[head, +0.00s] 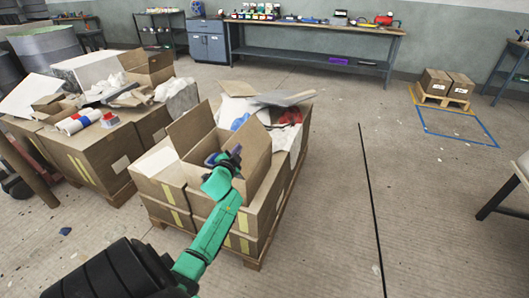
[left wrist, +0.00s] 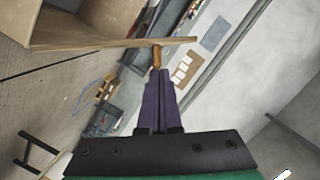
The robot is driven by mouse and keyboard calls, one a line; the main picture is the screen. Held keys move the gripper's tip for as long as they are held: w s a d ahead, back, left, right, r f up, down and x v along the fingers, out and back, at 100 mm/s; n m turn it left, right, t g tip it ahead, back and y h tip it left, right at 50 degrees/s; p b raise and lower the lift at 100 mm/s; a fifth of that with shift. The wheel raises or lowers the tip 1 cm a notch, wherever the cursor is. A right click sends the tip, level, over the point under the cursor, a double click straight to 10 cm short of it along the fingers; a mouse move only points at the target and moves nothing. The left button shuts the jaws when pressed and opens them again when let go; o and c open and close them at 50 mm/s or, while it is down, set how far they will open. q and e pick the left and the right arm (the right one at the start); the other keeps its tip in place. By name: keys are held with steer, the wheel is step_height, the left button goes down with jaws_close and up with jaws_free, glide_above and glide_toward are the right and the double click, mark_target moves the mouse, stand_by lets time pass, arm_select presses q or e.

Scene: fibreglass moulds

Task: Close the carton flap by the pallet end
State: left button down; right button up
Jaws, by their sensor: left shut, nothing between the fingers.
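An open carton (head: 201,153) sits in the near part of a stack of brown cartons on a wooden pallet (head: 253,264). One flap (head: 190,128) stands up at its left, and another raised panel (head: 253,138) shows behind my gripper. My left gripper (head: 237,152) is over the carton's opening, shut and empty. In the left wrist view its purple fingers (left wrist: 157,85) are together, with the tip at the edge of a cardboard flap (left wrist: 115,46); I cannot tell whether they touch. My arm hides part of the carton's near side. My right gripper is not in view.
Sheets and scraps (head: 280,98) lie on the far part of the stack. Another loaded carton stack (head: 90,155) stands at the left. A long workbench (head: 315,55) is along the back wall.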

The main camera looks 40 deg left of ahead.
arm_select(q)
steer(key=a+n, duration=0.1)
steer(key=s+a+f+n+p, duration=0.1)
steer(key=a, duration=0.1)
steer(key=a+f+n+h+p, duration=0.1)
steer(key=shift+s+a+f+n, duration=0.2)
steer(key=shift+s+a+n, duration=0.1)
steer(key=shift+n, duration=0.1)
steer(key=s+a+f+n+h+b, duration=0.1)
steer(key=a+f+n+b, duration=0.1)
steer(key=f, duration=0.3)
steer(key=shift+a+f+n+h+b, duration=0.25)
steer(key=shift+a+n+h+b, duration=0.1)
steer(key=shift+a+n, duration=0.4)
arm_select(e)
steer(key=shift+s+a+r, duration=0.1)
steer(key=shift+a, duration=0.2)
arm_select(q)
steer(key=shift+s, duration=0.1)
